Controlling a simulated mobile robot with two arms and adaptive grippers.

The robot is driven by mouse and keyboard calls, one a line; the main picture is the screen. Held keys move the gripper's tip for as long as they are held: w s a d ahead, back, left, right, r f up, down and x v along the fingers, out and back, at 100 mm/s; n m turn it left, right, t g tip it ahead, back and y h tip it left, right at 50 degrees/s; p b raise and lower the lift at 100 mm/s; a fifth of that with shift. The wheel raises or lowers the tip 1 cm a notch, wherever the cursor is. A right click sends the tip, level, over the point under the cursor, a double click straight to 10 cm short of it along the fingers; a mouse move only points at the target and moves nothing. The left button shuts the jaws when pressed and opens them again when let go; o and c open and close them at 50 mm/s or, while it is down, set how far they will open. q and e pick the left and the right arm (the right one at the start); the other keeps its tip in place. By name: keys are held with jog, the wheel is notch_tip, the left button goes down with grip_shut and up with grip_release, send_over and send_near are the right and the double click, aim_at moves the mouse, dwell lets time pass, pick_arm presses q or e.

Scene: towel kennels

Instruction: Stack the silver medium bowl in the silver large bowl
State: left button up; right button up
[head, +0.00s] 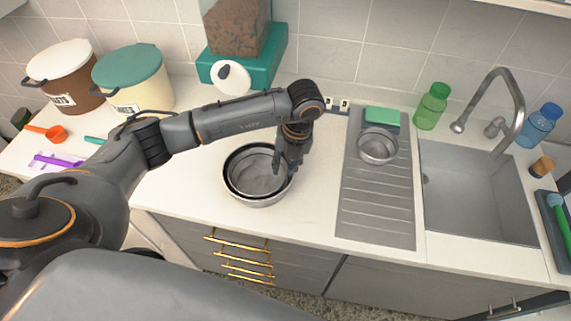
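The silver large bowl (262,201) stands on the white counter, left of the drainboard. The silver medium bowl (255,175) is inside it, with a dark gap between the two rims at the left and front. My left gripper (284,168) points down at the right side of the bowls, with its fingers at the rims. The fingers are small and dark here, so I cannot tell whether they are open or pinch the medium bowl's rim. The gripper hides part of the right rims. My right gripper is not in view.
A small metal bowl (378,147) sits on the ribbed drainboard (376,205), by a green sponge (382,115). The sink (478,195) is at the right. Brown (82,92) and cream (145,98) tubs and a teal-based dispenser (247,68) stand along the wall. Counter between bowls and drainboard is clear.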

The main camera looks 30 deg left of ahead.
pick_arm(q)
jog(key=shift+r+p, duration=0.5)
jog(key=shift+r, duration=0.3)
notch_tip(320, 180, up, 11)
jog(key=d+b, duration=0.2)
jog(key=b, duration=0.1)
jog(key=shift+w, duration=0.4)
